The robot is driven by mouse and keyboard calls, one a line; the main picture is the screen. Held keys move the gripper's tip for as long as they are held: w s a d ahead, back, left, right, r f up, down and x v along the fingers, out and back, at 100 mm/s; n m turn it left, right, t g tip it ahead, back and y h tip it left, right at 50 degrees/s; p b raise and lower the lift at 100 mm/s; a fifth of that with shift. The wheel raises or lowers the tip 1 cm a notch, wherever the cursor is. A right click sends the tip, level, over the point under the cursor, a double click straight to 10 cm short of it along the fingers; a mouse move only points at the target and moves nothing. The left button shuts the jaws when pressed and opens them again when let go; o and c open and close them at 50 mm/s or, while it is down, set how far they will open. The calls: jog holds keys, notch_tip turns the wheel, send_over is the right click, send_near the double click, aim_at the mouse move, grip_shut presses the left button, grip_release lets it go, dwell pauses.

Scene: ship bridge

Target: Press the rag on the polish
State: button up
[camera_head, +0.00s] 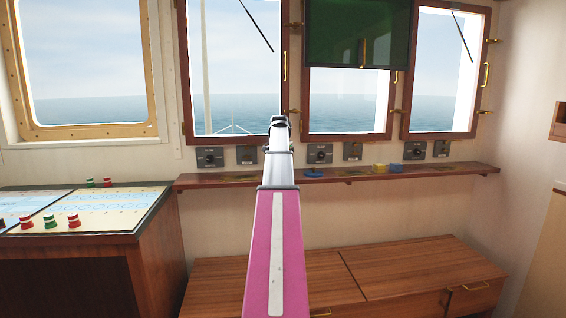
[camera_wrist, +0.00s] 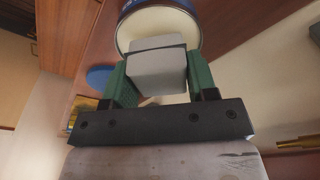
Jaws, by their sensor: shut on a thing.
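My gripper (camera_wrist: 158,78) has green fingers, shut on a pale grey block-shaped rag (camera_wrist: 158,68) in the wrist view. Behind the rag is the round open tin of polish (camera_wrist: 160,18), with a blue outer wall and a cream inside. The rag overlaps the tin's opening in this view; I cannot tell whether it touches the polish. In the head view my pink and white arm reaches toward the shelf below the windows, and its links hide the fingers, the rag and the tin.
A brown wooden shelf (camera_head: 430,174) runs under the windows. A blue item (camera_head: 313,172) lies on it, with yellow (camera_head: 379,168) and blue (camera_head: 396,168) blocks to the right. A flat blue disc (camera_wrist: 100,78) shows in the wrist view. A chart console (camera_head: 95,212) stands left, a wooden cabinet (camera_head: 400,265) below.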

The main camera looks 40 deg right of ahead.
jog(key=shift+f, duration=0.55)
dwell(1.4)
jog(key=shift+r, duration=0.1)
jog(key=shift+r, duration=3.45)
